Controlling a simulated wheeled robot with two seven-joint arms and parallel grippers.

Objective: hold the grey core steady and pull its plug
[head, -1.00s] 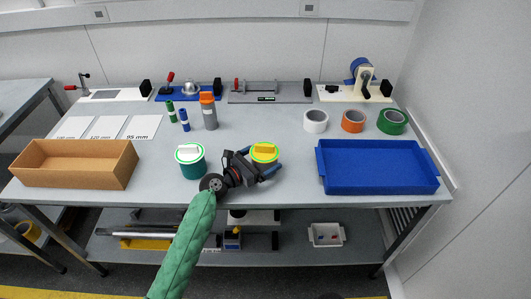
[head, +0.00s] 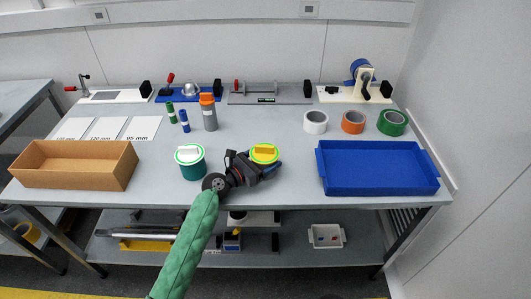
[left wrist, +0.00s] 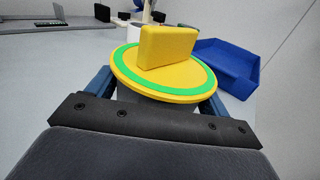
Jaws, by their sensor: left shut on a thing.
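The grey core stands on the bench, mostly hidden in the head view by its plug and my gripper. In the left wrist view part of the grey core's side (left wrist: 128,95) shows under the plug. The yellow plug (head: 264,153) is a round disc with a green ring and an upright yellow tab; it also shows in the left wrist view (left wrist: 166,48). It sits on top of the core. My left gripper (head: 266,165) is shut on the core, with a blue finger on each side below the disc. My right gripper is out of view.
A teal core (head: 193,168) with a white plug stands just left of my gripper. A cardboard box (head: 75,178) is at the left, a blue tray (head: 378,182) at the right. Tape rolls (head: 353,122) and a grey cylinder with an orange cap (head: 208,115) stand farther back.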

